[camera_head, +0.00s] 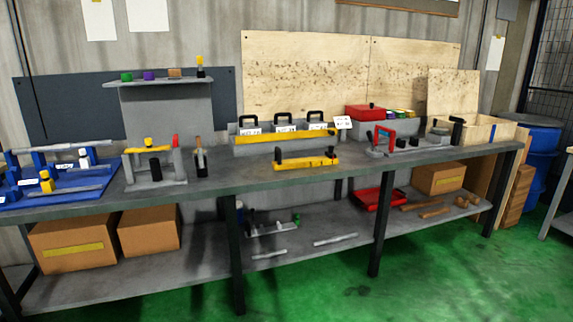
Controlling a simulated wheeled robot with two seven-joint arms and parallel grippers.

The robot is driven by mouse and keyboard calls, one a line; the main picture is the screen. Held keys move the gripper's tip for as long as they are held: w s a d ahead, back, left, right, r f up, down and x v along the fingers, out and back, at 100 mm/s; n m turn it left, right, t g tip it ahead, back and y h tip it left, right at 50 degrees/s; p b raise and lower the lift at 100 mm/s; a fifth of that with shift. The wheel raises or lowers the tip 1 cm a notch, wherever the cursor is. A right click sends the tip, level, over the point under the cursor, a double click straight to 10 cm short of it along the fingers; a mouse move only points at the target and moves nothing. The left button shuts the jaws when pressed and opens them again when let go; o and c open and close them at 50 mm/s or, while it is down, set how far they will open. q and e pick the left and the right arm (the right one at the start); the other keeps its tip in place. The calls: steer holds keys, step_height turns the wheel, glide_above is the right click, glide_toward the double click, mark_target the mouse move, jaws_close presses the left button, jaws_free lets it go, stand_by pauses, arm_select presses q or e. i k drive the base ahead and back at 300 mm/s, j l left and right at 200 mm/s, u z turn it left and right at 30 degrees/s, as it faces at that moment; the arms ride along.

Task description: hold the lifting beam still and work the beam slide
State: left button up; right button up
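A yellow bar, which looks like the lifting beam (306,163), lies on the grey workbench top near its front edge, at the middle of the view. A dark upright piece (279,155) stands at its left end, and a small dark and red part (331,153) sits at its right end. I cannot tell which of these is the beam slide. Nothing is touching the beam. Neither of my grippers is in view.
Behind the beam stands a grey rack (240,149) with a yellow front bar and black-handled pieces. A grey fixture (158,182) and a blue tray (105,167) stand left; a red-handled tool (381,141) stands right. Bare bench top (240,174) lies left of the beam.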

mark_target(329, 154)
steer(key=i+z, duration=0.15)
steer(key=i, duration=0.2)
steer(key=i+j+z, duration=0.2)
steer(key=i, duration=0.15)
steer(key=i+l+u, duration=0.5)
steer(key=i+l, duration=0.2)
steer(key=i, duration=0.6)
steer(key=i+l+u, duration=0.45)
steer(key=i+l, duration=0.75)
